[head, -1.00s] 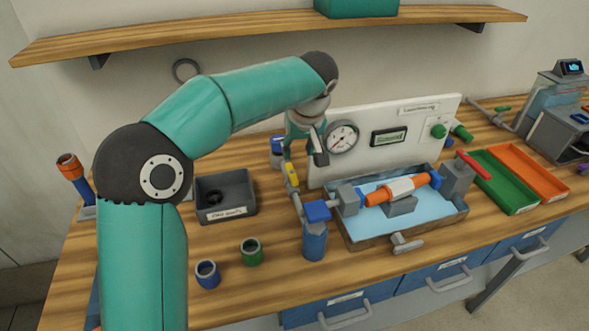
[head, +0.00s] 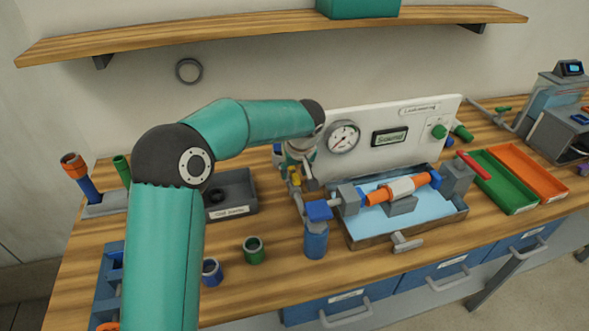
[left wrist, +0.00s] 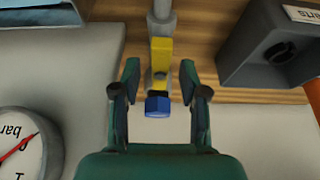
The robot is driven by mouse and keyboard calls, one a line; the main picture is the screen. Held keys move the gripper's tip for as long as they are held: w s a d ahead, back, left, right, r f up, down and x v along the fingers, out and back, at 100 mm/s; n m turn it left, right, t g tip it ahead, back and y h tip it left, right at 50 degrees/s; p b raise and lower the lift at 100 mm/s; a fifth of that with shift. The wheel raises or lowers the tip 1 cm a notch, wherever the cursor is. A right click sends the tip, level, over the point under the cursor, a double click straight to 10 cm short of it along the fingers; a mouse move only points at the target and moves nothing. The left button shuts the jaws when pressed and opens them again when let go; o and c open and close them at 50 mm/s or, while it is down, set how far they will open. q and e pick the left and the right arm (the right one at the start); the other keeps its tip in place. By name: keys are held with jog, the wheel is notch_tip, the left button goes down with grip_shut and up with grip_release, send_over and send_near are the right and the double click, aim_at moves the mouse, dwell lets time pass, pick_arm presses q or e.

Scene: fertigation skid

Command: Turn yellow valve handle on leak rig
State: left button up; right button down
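The yellow valve handle (left wrist: 161,52) shows in the left wrist view on a grey pipe, with a blue fitting (left wrist: 157,106) at its near end. My left gripper (left wrist: 159,82) is open. Its two fingers stand on either side of the pipe line, with the blue fitting between them and most of the yellow handle just beyond. I cannot tell whether a finger touches it. In the head view the yellow handle (head: 294,178) is small and partly hidden by my left gripper (head: 306,178). My right gripper is not in view.
The white panel with a dial gauge (head: 343,137) stands close right of the left gripper. The blue water tray (head: 425,212) with an orange pipe lies in front of it. A dark parts bin (head: 238,208) is left, and a green cup (head: 253,250) stands nearer the bench edge.

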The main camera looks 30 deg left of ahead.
pick_arm(q)
grip_shut()
